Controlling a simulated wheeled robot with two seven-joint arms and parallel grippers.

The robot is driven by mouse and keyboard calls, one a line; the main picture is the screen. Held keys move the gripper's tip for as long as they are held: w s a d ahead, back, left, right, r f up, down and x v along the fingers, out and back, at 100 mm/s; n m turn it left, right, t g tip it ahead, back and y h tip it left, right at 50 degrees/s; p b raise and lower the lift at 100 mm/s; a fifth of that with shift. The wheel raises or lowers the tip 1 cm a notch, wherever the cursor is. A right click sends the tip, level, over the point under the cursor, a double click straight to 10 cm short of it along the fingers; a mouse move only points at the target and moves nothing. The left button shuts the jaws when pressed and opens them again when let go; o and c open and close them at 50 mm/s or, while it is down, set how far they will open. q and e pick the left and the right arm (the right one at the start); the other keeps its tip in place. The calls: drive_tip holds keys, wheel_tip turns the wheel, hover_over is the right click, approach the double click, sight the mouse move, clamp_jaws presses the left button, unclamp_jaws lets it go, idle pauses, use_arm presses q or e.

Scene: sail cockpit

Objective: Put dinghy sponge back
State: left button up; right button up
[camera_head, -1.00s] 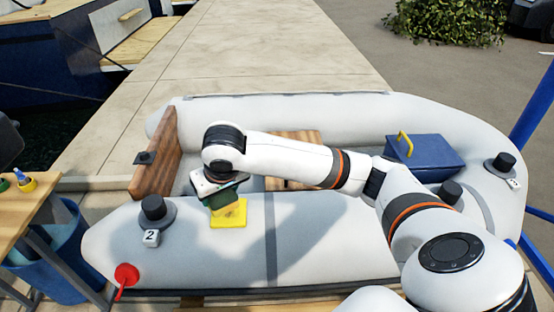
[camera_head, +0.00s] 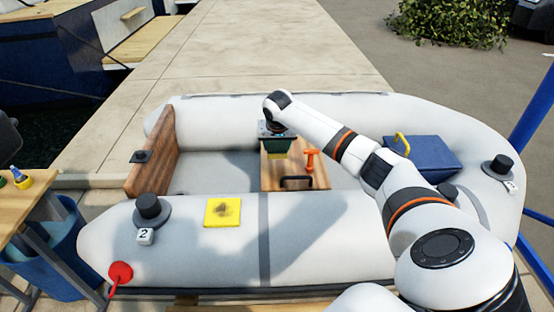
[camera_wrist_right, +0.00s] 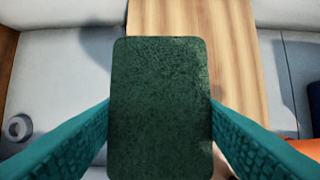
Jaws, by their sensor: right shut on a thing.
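The dinghy sponge (camera_head: 278,155) is held in my right gripper (camera_head: 277,144). It hangs over the wooden seat (camera_head: 275,178) inside the grey inflatable dinghy. In the right wrist view the sponge's dark green face (camera_wrist_right: 160,110) fills the middle, with a teal finger of the gripper pressed along each side. In the head view a yellow strip shows below the green part. Whether the sponge touches the seat is unclear. The wooden seat also shows behind it in the wrist view (camera_wrist_right: 190,20). My left gripper is not in view.
An orange-handled object (camera_head: 311,160) and a black handle (camera_head: 297,182) are on the seat. A yellow square (camera_head: 217,205) with a dark smudge lies on the near tube (camera_head: 330,240). A blue box (camera_head: 425,157) stands right.

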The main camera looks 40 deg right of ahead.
sight(277, 167)
wheel_tip(277, 167, down, 6)
drive_tip(key=shift+b, duration=0.45)
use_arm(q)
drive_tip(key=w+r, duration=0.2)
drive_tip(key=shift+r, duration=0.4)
use_arm(e)
drive_tip(key=o, duration=0.9)
drive_tip(key=shift+f, duration=0.1)
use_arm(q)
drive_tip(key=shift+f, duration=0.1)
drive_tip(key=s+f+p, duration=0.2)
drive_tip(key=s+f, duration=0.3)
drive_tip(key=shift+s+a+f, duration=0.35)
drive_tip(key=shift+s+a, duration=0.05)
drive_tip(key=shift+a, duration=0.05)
use_arm(e)
drive_tip(key=v, duration=1.2)
drive_tip(key=shift+r, duration=0.25)
drive_tip(key=shift+w, duration=0.1)
